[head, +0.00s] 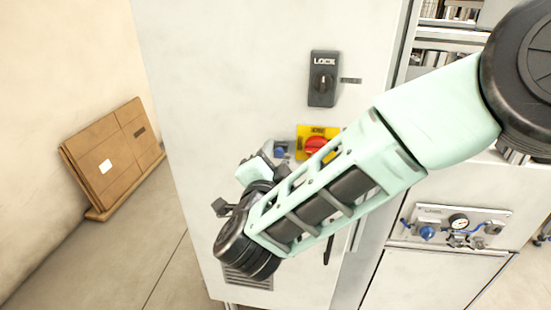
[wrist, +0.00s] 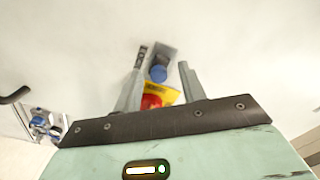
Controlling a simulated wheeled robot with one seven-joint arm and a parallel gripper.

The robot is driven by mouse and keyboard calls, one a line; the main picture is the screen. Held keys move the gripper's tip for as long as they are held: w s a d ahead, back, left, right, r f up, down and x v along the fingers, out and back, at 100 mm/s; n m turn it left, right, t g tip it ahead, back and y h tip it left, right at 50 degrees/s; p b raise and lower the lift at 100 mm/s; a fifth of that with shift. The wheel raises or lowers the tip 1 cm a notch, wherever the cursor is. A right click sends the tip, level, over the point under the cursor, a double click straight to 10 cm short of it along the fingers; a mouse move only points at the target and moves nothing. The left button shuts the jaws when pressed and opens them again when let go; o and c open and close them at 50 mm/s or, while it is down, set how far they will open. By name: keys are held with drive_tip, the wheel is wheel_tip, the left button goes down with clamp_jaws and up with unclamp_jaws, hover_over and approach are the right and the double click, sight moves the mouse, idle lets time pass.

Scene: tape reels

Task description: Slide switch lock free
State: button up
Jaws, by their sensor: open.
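A red rotary switch (head: 316,146) sits on a yellow plate (head: 303,131) on the white cabinet front. A small dark bracket with a blue knob (head: 280,152) is just left of it; I take this as the switch lock. In the wrist view the blue knob (wrist: 158,74) shows beyond the red switch (wrist: 151,101). My gripper (wrist: 162,70) is open, its two fingers on either side of the knob in that view. I cannot tell whether they touch it. In the head view my arm partly covers the red switch, and the fingertips are hard to make out.
A dark box marked LOCK (head: 323,79) with a knob is higher on the cabinet. A panel with a gauge (head: 459,222) and blue valve is at the lower right. Flat cardboard (head: 112,150) leans on the left wall. Floor at left is clear.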

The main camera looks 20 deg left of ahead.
drive_tip(key=b+v, duration=0.6)
drive_tip(key=v, duration=1)
drive_tip(key=shift+s, duration=0.4)
drive_tip(key=s+d+f+n+g+h, duration=0.1)
drive_tip(key=d+n+g, duration=0.4)
drive_tip(key=d, duration=0.5)
drive_tip(key=s+d+f+n+g+h, duration=0.1)
drive_tip(key=d+f+n+g, duration=0.3)
drive_tip(key=d, duration=0.6)
drive_tip(key=s+d+f+n+g+h, duration=0.1)
drive_tip(key=s+d+f+n+g, duration=0.2)
drive_tip(key=d+n+g, duration=0.3)
drive_tip(key=d+g, duration=0.2)
drive_tip(key=d, duration=0.2)
drive_tip(key=shift+n+h, duration=0.4)
